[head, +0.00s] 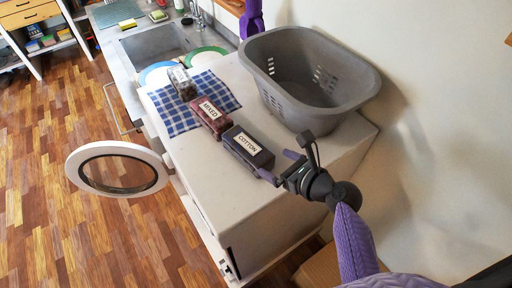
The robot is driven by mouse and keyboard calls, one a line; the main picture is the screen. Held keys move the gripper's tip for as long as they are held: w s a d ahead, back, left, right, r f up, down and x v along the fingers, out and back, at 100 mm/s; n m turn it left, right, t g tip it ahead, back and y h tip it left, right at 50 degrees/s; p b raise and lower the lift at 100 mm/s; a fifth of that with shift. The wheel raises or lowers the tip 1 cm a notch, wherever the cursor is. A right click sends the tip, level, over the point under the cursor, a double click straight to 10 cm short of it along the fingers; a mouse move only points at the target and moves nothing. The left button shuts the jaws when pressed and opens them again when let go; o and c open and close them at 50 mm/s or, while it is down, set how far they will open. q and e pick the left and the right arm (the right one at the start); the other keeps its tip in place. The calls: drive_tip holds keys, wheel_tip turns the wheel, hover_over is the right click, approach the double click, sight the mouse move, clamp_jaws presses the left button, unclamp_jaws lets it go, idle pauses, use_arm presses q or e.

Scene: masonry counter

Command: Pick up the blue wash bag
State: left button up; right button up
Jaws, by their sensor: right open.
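The dark blue wash bag (248,148) with a white COTTON label lies on the white machine top, the nearest of a row of three bags. My right gripper (278,167) is open at the bag's lower right end, with its fingertips close to that end. I cannot tell whether they touch it. A dark red bag (209,117) labelled MIXED lies just beyond the blue one. A greyish bag (182,83) with a label lies farther back on a blue checked cloth. My left gripper is not in view.
A grey laundry basket (290,97) stands close to the right of the bags, beside the wall. The checked cloth (223,92) lies behind. A round door (77,170) hangs open at the left. The machine top (200,172) is clear left of the blue bag.

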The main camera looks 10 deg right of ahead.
sight(258, 154)
drive_tip(key=b+x, duration=0.1)
drive_tip(key=x, duration=0.6)
drive_tip(key=shift+w+a, duration=0.25)
drive_tip(key=shift+r, duration=0.1)
drive_tip(key=shift+c, duration=0.3)
